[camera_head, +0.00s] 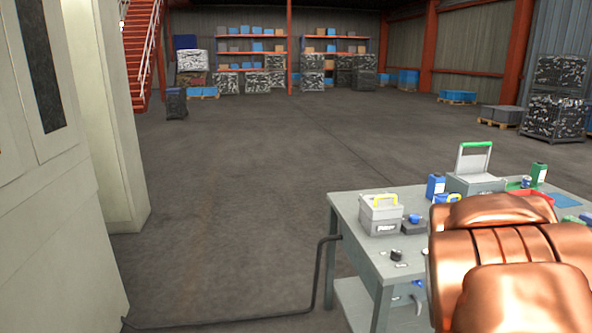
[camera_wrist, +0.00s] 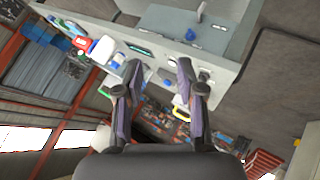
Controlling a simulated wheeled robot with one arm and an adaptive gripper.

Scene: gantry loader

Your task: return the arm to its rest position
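My arm (camera_head: 510,265), copper-coloured, fills the lower right of the head view and covers part of the grey workbench (camera_head: 350,215). My gripper is not visible in the head view. In the wrist view my gripper (camera_wrist: 158,66) has its two dark fingers apart, with a gap between them and nothing held. The bench and the things on it show beyond the fingers, in a tilted view. How far the fingertips are from the bench is hard to tell.
A grey toolbox (camera_head: 380,217) with a yellow handle stands on the bench, with a green-handled case (camera_head: 474,175) and blue bottle (camera_head: 435,187) behind. A pale machine wall (camera_head: 50,200) stands at left. A dark cable (camera_head: 318,275) runs to the bench. Open floor (camera_head: 260,160) lies ahead.

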